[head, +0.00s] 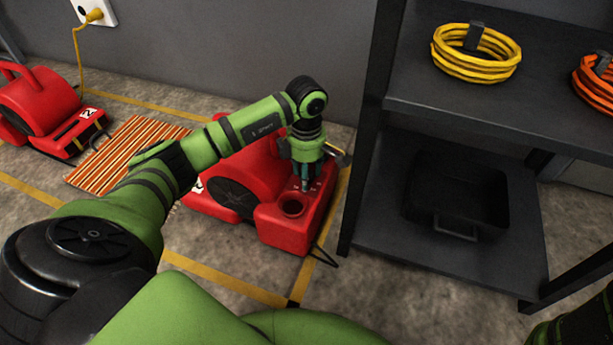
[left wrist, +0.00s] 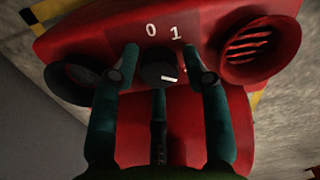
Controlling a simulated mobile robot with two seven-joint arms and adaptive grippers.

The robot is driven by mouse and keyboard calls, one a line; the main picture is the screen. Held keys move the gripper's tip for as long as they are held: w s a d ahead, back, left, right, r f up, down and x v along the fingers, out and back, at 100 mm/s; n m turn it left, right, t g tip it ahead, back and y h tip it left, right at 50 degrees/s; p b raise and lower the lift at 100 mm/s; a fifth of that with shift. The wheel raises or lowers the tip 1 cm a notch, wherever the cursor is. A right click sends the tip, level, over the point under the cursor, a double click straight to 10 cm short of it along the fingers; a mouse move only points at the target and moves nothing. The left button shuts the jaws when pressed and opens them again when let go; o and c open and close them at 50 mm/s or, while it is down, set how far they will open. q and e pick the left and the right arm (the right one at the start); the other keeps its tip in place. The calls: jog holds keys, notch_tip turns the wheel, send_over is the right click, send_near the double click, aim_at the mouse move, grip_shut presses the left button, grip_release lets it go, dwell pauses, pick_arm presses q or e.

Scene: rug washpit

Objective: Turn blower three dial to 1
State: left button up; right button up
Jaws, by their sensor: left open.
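The red blower (head: 285,236) stands on the floor in front of my left arm; its number label is mostly hidden, so I cannot read it. Its dial (left wrist: 159,72) is a black knob with a white mark toward its lower right side, below the printed 0 and 1 in the left wrist view. In the head view the dial is hidden by my gripper. My left gripper (head: 306,184) points down at the blower's top panel. In the left wrist view its open fingers (left wrist: 160,54) are on either side of the dial; I cannot tell if they touch it. My right gripper is out of view.
A dark shelf unit (head: 372,130) stands close right of the blower, holding a black bin (head: 455,195) and a yellow coiled hose (head: 476,54). Another red blower (head: 40,100), labelled 2, and a striped rug (head: 118,150) are at the left. Yellow tape (head: 225,278) marks the floor.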

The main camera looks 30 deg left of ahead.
pick_arm(q)
jog(key=c, duration=0.9)
jog(key=shift+o, duration=0.2)
